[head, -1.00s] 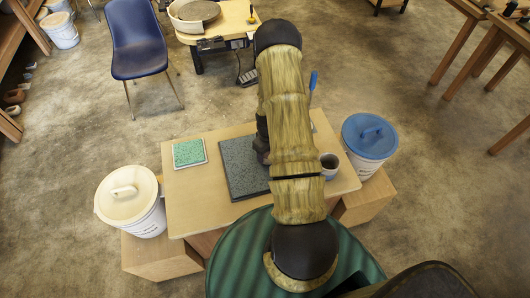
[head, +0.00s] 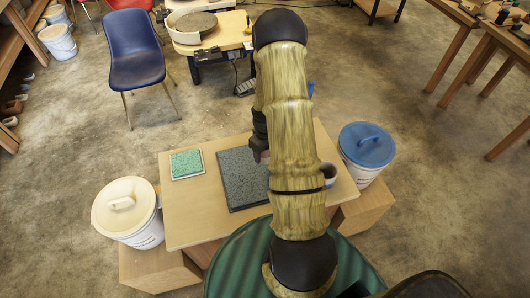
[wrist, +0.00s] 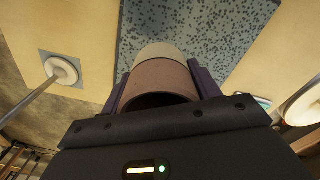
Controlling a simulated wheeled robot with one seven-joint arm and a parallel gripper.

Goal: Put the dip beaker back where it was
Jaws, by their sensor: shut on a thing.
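The dip beaker (wrist: 160,78), a cylinder with a pale band and a brownish-pink body, is between the two fingers of my gripper (wrist: 158,84) in the wrist view. My gripper is shut on it. A grey speckled slab (wrist: 205,30) shows behind the beaker; I cannot tell whether they touch. In the head view the slab (head: 236,182) lies on the wooden tabletop (head: 195,215), and my arm hides most of my gripper (head: 262,154) at the slab's right edge.
A green tile (head: 187,163) lies left of the slab. A cup (head: 328,173) stands on the right, partly behind my arm. A white lidded bucket (head: 127,212) and a blue-lidded bucket (head: 366,150) flank the table. The tabletop's front left is clear.

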